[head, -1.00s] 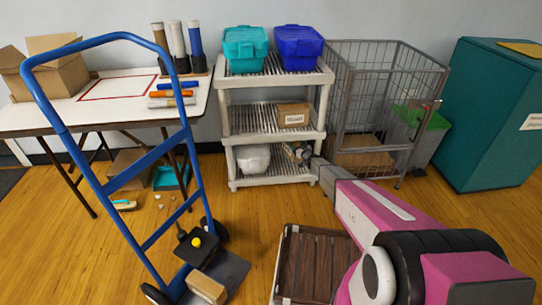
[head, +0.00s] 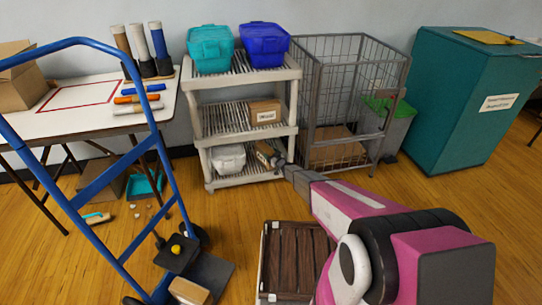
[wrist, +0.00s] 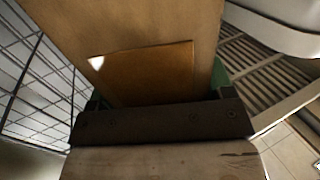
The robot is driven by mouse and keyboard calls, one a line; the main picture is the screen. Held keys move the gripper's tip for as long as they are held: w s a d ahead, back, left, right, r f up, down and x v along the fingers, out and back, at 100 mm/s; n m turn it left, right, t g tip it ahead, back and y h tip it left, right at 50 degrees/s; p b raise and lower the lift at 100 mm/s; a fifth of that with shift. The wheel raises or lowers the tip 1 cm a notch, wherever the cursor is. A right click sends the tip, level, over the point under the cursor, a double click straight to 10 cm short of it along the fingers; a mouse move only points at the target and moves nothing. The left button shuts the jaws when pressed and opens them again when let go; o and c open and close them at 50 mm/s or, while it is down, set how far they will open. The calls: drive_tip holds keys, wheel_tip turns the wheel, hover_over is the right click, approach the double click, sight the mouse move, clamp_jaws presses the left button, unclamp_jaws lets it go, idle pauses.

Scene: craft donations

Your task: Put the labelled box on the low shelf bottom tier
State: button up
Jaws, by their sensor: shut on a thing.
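A brown cardboard box with a white label (head: 265,112) sits on the middle tier of the low white shelf (head: 250,137). My gripper (head: 275,161) reaches in at the right part of the bottom tier. It is shut on a small brown box (head: 264,151), tilted, at bottom-tier height. I cannot read a label on the held box or tell whether it touches the tier. The wrist view shows brown cardboard (wrist: 125,22) close up, with a small white patch; the shelf slats show to the right.
A white bin (head: 228,158) stands on the bottom tier, left of the held box. Teal (head: 210,48) and blue (head: 264,45) bins are on top. A wire cage (head: 350,95) stands close to the shelf's right. A wooden crate (head: 296,255) and blue hand truck (head: 82,192) stand in front.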

drive_tip(key=o, duration=1.6)
drive_tip(key=shift+f, duration=0.15)
